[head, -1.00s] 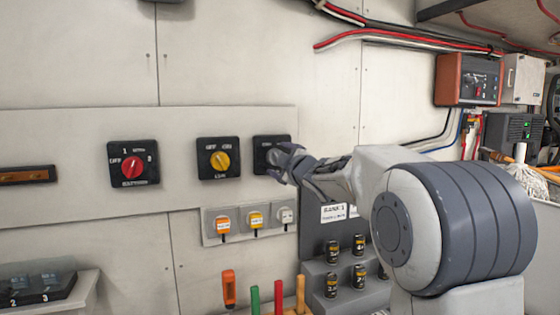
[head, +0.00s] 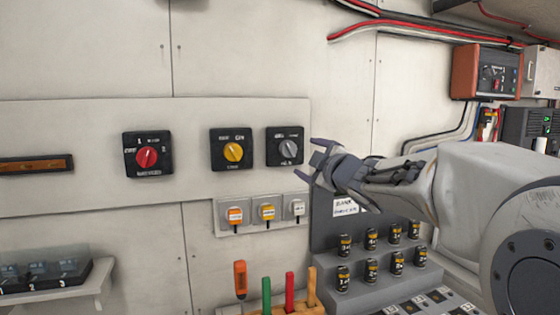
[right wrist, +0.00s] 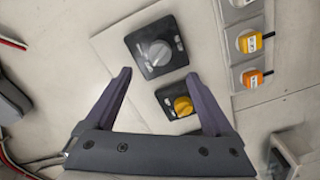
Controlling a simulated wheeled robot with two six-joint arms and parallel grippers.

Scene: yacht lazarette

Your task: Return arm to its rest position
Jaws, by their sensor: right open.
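My right gripper (head: 318,163) is open and empty, just right of the grey-knob switch (head: 285,146) in the head view and apart from it. In the right wrist view, the open fingers of my right gripper (right wrist: 165,95) frame the grey-knob switch (right wrist: 157,52) and the yellow-knob switch (right wrist: 182,106), with nothing between them. In the head view the yellow-knob switch (head: 233,151) and the red-knob switch (head: 147,156) sit further left on the same wall panel (head: 60,125). My left gripper does not show.
Small tagged plugs (head: 266,213) hang below the switches. A stepped grey rack (head: 375,272) with several black cans stands below my right arm. Coloured tool handles (head: 289,290) stick up at the bottom. A shelf (head: 60,295) is at lower left. An orange-sided box (head: 484,72) hangs upper right.

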